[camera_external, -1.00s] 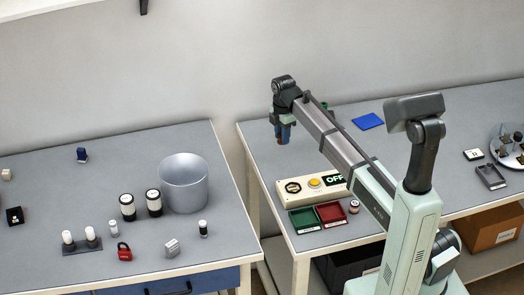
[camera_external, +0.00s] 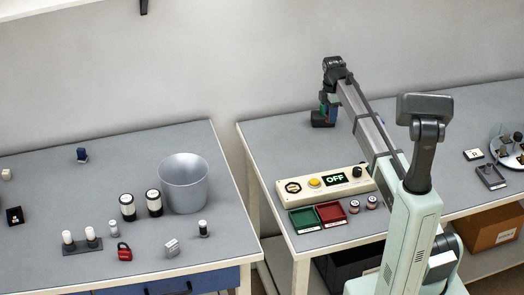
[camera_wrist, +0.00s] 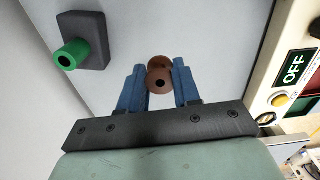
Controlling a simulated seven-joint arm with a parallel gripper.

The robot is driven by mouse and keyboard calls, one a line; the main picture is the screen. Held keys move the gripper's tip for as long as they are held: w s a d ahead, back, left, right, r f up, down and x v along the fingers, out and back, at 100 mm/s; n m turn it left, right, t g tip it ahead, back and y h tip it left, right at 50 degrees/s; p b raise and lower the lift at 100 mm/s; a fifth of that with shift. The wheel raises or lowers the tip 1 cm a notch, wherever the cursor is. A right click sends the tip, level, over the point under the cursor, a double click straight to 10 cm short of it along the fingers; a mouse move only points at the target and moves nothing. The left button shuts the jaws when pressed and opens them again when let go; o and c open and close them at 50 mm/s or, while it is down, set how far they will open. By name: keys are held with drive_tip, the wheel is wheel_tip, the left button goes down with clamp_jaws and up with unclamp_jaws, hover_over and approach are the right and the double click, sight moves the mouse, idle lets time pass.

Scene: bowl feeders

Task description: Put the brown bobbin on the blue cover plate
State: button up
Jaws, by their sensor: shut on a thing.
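The brown bobbin (camera_wrist: 159,82) is between the two blue fingers of my gripper (camera_wrist: 159,68) in the wrist view, its round end facing the camera. My gripper is shut on it. In the external view my gripper (camera_external: 330,108) is over the back left part of the right table, close to a dark block. The bobbin is too small to make out clearly there. The blue cover plate shows in neither view now; my arm covers the place where it lay on the right table.
A dark block (camera_external: 321,119) with a green peg (camera_wrist: 71,54) stands beside my gripper. A control box (camera_external: 325,184) reading OFF, a green tray (camera_external: 305,219) and a red tray (camera_external: 331,213) lie nearer the front. Two small round parts (camera_external: 371,202) sit beside the trays.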

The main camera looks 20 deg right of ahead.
drive_tip(key=w+d, duration=0.4)
drive_tip(key=d, duration=0.6)
drive_tip(key=w+d, duration=0.4)
drive_tip(key=d, duration=0.6)
drive_tip(key=shift+d+f+n, duration=0.1)
drive_tip(key=shift+f+n, duration=0.5)
drive_tip(key=shift+f, duration=1.7)
drive_tip(key=shift+d+f+n, duration=0.1)
drive_tip(key=shift+f+n, duration=0.5)
drive_tip(key=shift+f, duration=1.65)
drive_tip(key=shift+f, duration=0.1)
drive_tip(key=o, duration=1)
drive_tip(key=shift+o, duration=0.2)
wheel_tip(320, 180, up, 12)
